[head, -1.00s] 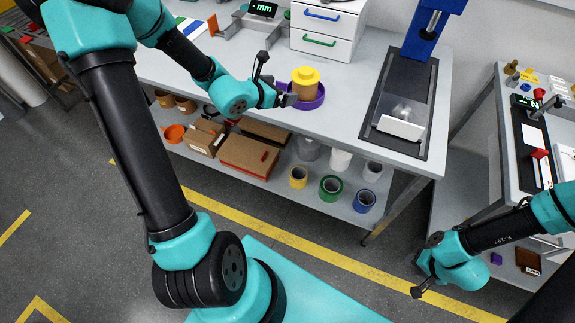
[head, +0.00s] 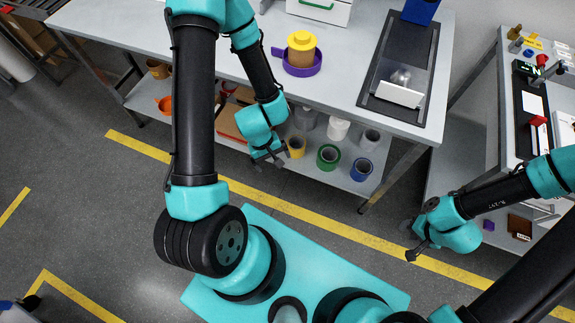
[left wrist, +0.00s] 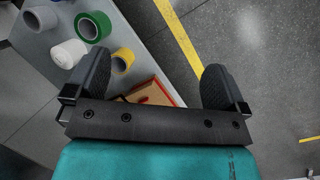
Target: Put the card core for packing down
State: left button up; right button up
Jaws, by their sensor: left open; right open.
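A tan, card-coloured cylinder (head: 302,57) with a stepped yellow top (head: 300,41) stands upright in a round purple dish (head: 284,66) on the workbench; it looks like the card core, though I cannot be sure. My left gripper (head: 268,160) is below and in front of the bench edge, apart from the dish. In the left wrist view its two dark fingers (left wrist: 155,85) are spread with nothing between them. My right gripper (head: 411,241) is open over the floor at the right, far from the dish.
The lower shelf holds a yellow roll (head: 296,146), a green roll (head: 328,157), a blue roll (head: 361,169) and white ones. A dark inspection stand (head: 375,97) is on the bench, right of the dish. A second bench (head: 508,75) stands at the right.

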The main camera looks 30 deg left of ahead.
pick_arm(q)
jog(key=w+d+f+m, duration=0.2)
jog(key=d+f+m, duration=0.2)
jog(key=m, duration=0.4)
jog(key=shift+d+f+m+t, duration=0.15)
jog(key=shift+d+m+t, duration=0.15)
jog(key=shift+d+t, duration=0.1)
dwell(0.6)
